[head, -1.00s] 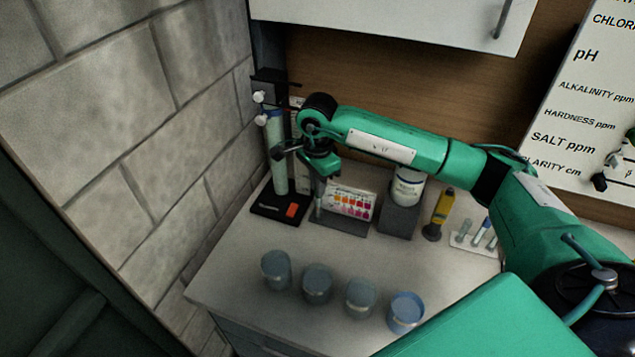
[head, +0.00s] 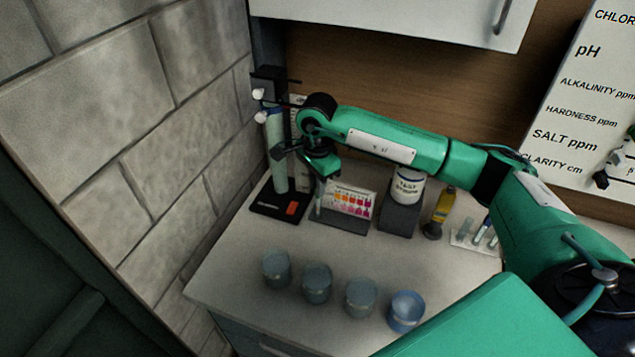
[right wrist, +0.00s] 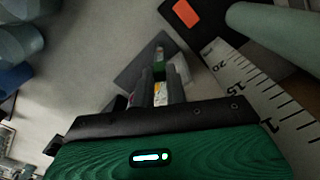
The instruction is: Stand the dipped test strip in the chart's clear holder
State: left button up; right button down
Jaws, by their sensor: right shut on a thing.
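My right gripper (head: 320,178) is above the left end of the colour chart (head: 350,203), which leans on a dark stand on the counter. In the right wrist view the gripper (right wrist: 160,88) is shut on the narrow test strip (right wrist: 159,90), with coloured pads showing between the fingers. The strip points down at the chart's left side. The clear holder cannot be told apart from the strip there, so I cannot tell whether the strip is inside it. My left gripper is not in view.
A tall tube on a black base (head: 264,204) stands close left of the gripper. A test strips bottle (head: 408,187) on a dark block, a yellow bottle (head: 443,207) and a vial rack (head: 462,243) stand to the right. Several cups (head: 317,283) line the front; counter between is clear.

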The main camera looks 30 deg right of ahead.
jog(key=shift+f, duration=0.2)
jog(key=c, duration=1.3)
grip_release()
jog(key=shift+c, duration=0.2)
jog(key=shift+r+p, duration=1.15)
jog(key=shift+r, duration=2.4)
jog(key=shift+s+f, duration=0.1)
